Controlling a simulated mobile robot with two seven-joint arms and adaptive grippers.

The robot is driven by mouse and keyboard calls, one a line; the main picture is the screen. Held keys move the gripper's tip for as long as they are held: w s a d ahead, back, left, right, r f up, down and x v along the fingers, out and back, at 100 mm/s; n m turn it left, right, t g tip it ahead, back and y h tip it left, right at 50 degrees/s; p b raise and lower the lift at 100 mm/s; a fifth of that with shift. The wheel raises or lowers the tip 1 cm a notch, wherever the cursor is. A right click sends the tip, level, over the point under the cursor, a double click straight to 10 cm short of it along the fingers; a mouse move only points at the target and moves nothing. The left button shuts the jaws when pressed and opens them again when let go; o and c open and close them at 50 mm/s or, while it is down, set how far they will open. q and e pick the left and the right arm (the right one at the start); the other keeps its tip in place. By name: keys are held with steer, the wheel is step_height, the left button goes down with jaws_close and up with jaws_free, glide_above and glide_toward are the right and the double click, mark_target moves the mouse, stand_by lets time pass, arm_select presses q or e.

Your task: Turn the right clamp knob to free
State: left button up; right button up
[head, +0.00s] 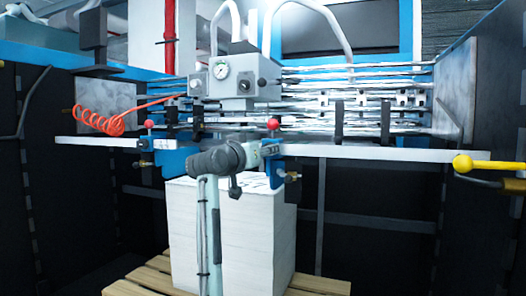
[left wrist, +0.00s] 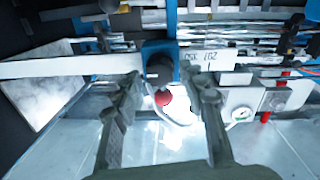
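The right clamp is a blue block (head: 273,172) on the white rail, with a red ball knob (head: 273,124) standing up above it. In the left wrist view the red knob (left wrist: 163,99) shows between my left gripper's spread fingers, below the blue clamp (left wrist: 158,47). My left gripper (head: 264,150) is in front of the right clamp in the head view; its fingertips are hard to make out there. In the left wrist view the gripper (left wrist: 162,76) is open; I cannot tell whether it touches the knob. My right gripper is not in view.
A left clamp with its own red knob (head: 149,124) sits on the white rail (head: 355,152). A grey box with a gauge (head: 220,71) stands behind. A white paper stack (head: 230,240) on a wooden pallet (head: 130,287) is below. A yellow ball handle (head: 463,164) is at right.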

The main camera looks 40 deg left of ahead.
arm_select(q)
jaws_close()
steer(key=shift+n, duration=0.3)
steer(key=shift+f+n+y, duration=0.15)
steer(key=shift+n+y, duration=0.1)
steer(key=shift+n, duration=4.25)
steer(key=shift+f+n+y, duration=0.1)
steer(key=shift+n+y, duration=0.15)
steer(key=shift+n, duration=4.25)
steer(key=shift+o, duration=1.3)
jaws_free()
